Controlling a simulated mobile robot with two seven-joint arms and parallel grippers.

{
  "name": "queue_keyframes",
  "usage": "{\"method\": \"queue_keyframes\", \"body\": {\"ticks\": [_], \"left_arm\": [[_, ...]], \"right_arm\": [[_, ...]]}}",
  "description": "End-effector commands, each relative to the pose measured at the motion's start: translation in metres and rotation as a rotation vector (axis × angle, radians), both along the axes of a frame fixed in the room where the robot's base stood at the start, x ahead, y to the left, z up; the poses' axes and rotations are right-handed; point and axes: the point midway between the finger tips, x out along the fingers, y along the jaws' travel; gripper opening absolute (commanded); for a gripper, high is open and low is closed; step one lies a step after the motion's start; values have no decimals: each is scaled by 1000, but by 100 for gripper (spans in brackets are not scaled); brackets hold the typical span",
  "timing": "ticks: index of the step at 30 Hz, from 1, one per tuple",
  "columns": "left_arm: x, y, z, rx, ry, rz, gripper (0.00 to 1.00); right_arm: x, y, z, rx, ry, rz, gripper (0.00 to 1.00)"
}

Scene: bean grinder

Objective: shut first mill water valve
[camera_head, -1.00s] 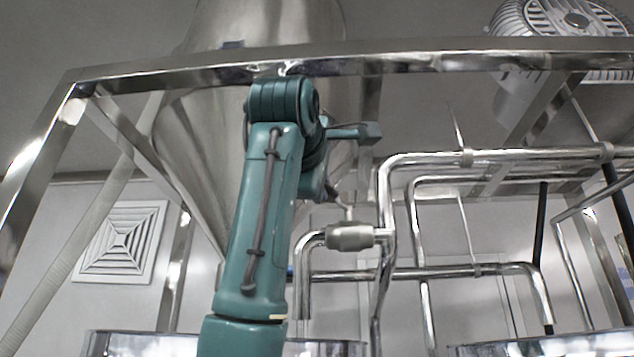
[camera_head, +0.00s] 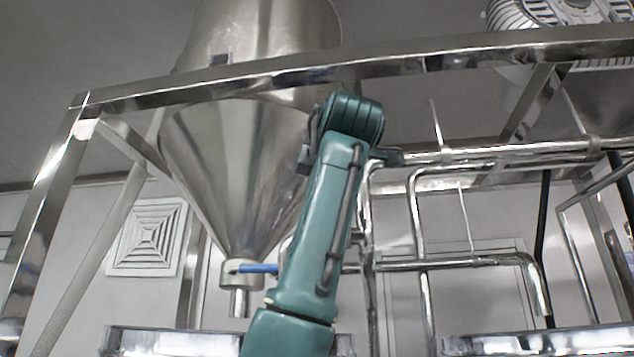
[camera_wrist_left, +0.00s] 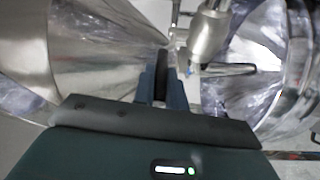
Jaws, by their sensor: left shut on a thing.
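The water valve's silver rounded body (camera_wrist_left: 209,36) sits on a pipe at the top of the left wrist view. In the head view my arm covers it almost wholly. My left gripper (camera_wrist_left: 161,82) is just left of and below the valve body in the wrist view. Its fingers are close together on a narrow dark piece, seemingly the valve handle, whose ends I cannot make out. In the head view my green left arm rises from the bottom middle and hides its own gripper. My right gripper is in neither view.
A steel hopper cone (camera_head: 235,150) with a blue-handled outlet valve (camera_head: 258,268) hangs left of my arm. A steel frame beam (camera_head: 440,62) crosses above. Bent pipes (camera_head: 420,230) crowd the right side. Round steel vessels (camera_head: 160,341) stand below.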

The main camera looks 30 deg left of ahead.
Motion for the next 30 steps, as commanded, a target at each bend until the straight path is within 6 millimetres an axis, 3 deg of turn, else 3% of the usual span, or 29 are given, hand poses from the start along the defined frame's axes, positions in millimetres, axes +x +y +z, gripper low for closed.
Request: {"method": "queue_keyframes", "body": {"ticks": [21, 22, 30], "left_arm": [[5, -2, -2, -1, 5, 46, 0], [5, -2, -2, -1, 5, 46, 14], [5, -1, -1, 0, 3, 44, 35]], "right_arm": [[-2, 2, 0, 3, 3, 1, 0], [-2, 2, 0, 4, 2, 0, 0], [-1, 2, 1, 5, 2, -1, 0]]}}
